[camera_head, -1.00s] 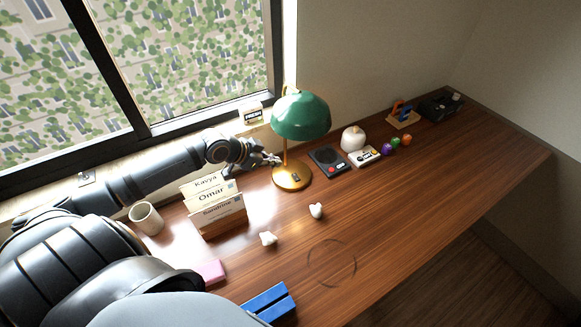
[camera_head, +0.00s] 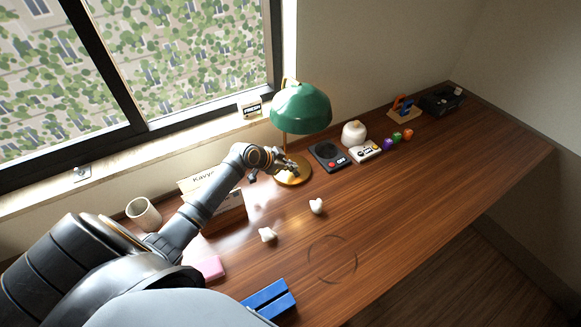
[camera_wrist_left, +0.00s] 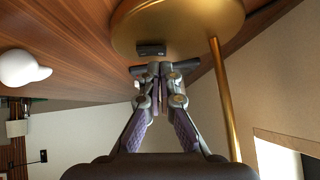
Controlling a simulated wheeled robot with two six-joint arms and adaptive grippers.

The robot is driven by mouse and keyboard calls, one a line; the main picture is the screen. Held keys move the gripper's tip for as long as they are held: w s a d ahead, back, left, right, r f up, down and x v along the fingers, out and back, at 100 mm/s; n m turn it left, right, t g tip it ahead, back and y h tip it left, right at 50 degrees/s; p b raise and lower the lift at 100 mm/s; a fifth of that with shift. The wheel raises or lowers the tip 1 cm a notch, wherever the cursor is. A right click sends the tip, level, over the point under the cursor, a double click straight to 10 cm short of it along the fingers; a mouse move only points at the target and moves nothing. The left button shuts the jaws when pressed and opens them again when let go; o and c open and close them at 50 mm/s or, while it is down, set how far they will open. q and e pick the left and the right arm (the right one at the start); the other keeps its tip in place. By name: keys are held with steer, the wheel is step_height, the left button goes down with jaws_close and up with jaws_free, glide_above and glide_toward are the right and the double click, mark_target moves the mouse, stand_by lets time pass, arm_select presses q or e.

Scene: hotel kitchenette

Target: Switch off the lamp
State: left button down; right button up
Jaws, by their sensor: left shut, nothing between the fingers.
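The lamp (camera_head: 300,108) has a green dome shade, a thin brass stem and a round brass base. It stands upright on the desk near the window wall. In the left wrist view its brass base (camera_wrist_left: 190,22) fills the top, with a small black switch (camera_wrist_left: 151,50) on it and the stem at right. My left gripper (camera_head: 291,170) is at the base's near left side, below the shade. Its fingers (camera_wrist_left: 157,70) are shut and empty, with the tips close to the switch. I cannot tell whether they touch it. The bulb is hidden by the shade.
Name cards (camera_head: 196,181) stand partly hidden behind my left arm, near a white mug (camera_head: 144,213). Two small white objects (camera_head: 268,235) lie in front. A black device (camera_head: 328,156) and a white round pot (camera_head: 354,133) sit right of the lamp. The desk's right front is clear.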

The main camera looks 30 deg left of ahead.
arm_select(q)
steer(key=shift+f, duration=0.4)
steer(key=shift+a+f+b, duration=0.1)
steer(key=shift+f+b, duration=0.2)
steer(key=shift+s+d+p, duration=0.25)
steer(key=shift+p, duration=0.2)
steer(key=shift+s+d, duration=0.25)
steer(key=shift+d, duration=0.15)
steer(key=shift+w+r+p, duration=0.1)
steer(key=shift+r+p, duration=0.05)
steer(key=shift+p, duration=0.15)
